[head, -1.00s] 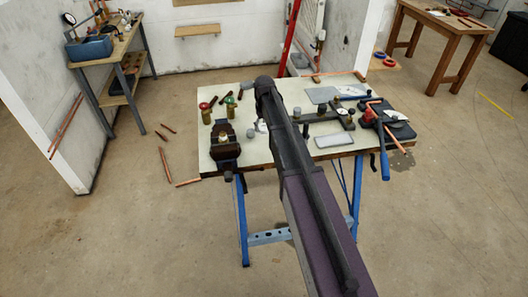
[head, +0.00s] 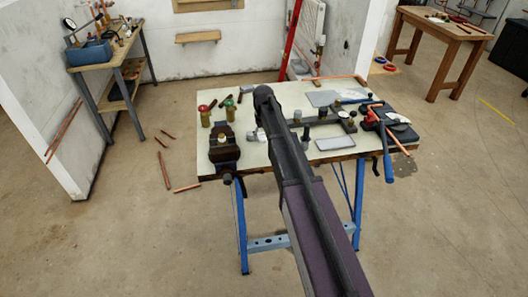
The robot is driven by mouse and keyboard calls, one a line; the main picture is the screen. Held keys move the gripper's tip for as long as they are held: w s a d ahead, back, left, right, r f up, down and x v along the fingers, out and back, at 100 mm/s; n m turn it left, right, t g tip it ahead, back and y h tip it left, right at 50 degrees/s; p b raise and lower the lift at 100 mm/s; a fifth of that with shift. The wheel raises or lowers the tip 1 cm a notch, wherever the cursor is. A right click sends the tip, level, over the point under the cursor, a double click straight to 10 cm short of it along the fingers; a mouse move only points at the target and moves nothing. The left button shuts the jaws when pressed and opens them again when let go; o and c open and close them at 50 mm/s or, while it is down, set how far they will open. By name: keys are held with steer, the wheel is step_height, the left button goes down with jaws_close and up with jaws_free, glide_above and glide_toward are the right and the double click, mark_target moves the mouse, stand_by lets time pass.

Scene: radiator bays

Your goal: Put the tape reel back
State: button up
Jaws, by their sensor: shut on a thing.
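My gripper (head: 261,134) is low over the workbench top (head: 278,90), left of its middle, and mostly hidden behind my own arm. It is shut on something. A small white round thing (head: 251,135), which looks like the tape reel, shows at its left side. The picture is too small to make out the fingers or the contact. I cannot tell whether the reel touches the bench top.
A dark vise (head: 223,155) stands at the bench's front left, with red- and green-topped brass parts (head: 205,115) behind it. A grey tray (head: 335,143), a black case (head: 400,132) and a blue-handled tool (head: 387,150) lie right. Copper pipes (head: 164,170) lie on the floor.

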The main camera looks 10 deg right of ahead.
mark_target(263, 152)
steer(key=shift+f+b, duration=0.9)
steer(key=shift+f, duration=0.45)
steer(key=shift+f+b, duration=1.85)
steer(key=shift+b, duration=0.05)
steer(key=shift+f, duration=0.2)
steer(key=o, duration=0.8)
steer(key=shift+r, duration=0.1)
steer(key=shift+c, duration=0.2)
steer(key=shift+r, duration=0.2)
step_height(263, 152, up, 12)
steer(key=p, duration=1.2)
steer(key=shift+s+f, duration=0.1)
steer(key=shift+s, duration=0.05)
